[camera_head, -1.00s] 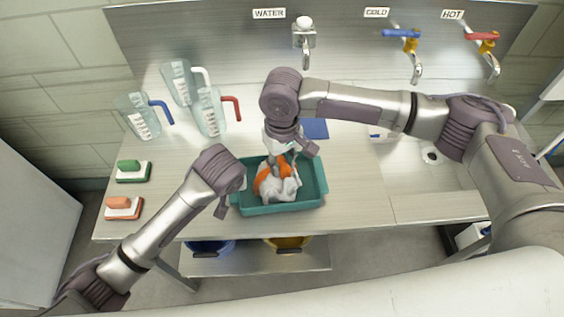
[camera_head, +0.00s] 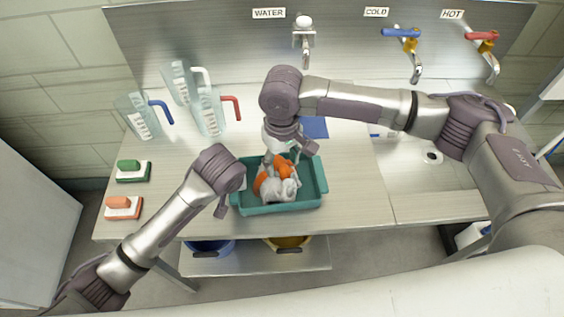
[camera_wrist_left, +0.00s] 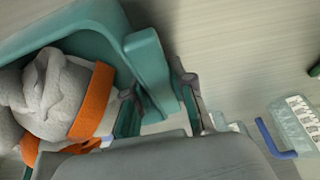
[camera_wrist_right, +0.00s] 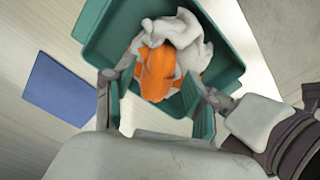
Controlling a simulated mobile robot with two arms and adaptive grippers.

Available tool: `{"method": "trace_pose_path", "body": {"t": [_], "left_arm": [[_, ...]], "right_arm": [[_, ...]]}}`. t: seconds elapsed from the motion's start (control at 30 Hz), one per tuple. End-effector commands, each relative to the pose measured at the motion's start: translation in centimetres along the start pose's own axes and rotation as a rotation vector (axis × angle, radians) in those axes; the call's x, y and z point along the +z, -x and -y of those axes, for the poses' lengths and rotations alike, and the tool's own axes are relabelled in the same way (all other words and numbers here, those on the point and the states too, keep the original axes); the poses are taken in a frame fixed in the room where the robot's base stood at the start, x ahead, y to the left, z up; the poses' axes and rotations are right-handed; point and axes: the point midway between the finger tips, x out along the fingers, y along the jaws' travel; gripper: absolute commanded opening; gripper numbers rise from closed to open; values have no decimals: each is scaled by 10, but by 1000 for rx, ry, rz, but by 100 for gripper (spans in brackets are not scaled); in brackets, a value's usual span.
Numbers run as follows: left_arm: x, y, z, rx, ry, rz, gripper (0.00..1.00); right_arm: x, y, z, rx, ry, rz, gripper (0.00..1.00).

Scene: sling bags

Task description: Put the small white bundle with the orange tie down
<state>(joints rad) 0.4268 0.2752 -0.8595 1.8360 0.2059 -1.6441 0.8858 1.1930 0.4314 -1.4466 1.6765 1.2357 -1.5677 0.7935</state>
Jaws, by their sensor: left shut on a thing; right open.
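The white bundle with the orange tie (camera_head: 279,184) lies in the teal tray (camera_head: 290,207), bunched up. It also shows in the left wrist view (camera_wrist_left: 58,92) and the right wrist view (camera_wrist_right: 170,55). I cannot tell whether the white and orange cloth is one piece or more. My right gripper (camera_head: 284,158) is open above the tray; in the right wrist view its fingers (camera_wrist_right: 165,95) are spread, with the bundle beyond and between them. My left gripper (camera_head: 222,207) is shut on the tray's left rim; the left wrist view shows the handle (camera_wrist_left: 152,70) between its fingers.
Clear jugs (camera_head: 210,112) stand at the back left. Green (camera_head: 133,171) and orange-topped (camera_head: 123,207) brushes lie at the left edge. A blue flat piece (camera_head: 316,128) lies behind the tray. A sink and taps are at right. Blue and yellow tubs (camera_head: 288,245) sit below the counter.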

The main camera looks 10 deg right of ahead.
Motion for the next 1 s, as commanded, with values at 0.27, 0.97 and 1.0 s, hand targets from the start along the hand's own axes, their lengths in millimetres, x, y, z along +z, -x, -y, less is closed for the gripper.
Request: {"method": "trace_pose_path", "body": {"t": [0.27,0.97,1.0], "left_arm": [[2,-1,1,-4,-1,4,0],[2,-1,1,-4,-1,4,0],[2,-1,1,-4,-1,4,0]], "right_arm": [[-1,58,0,0,1,-5,56],[0,112,0,0,1,0,56],[0,112,0,1,1,0,56]]}}
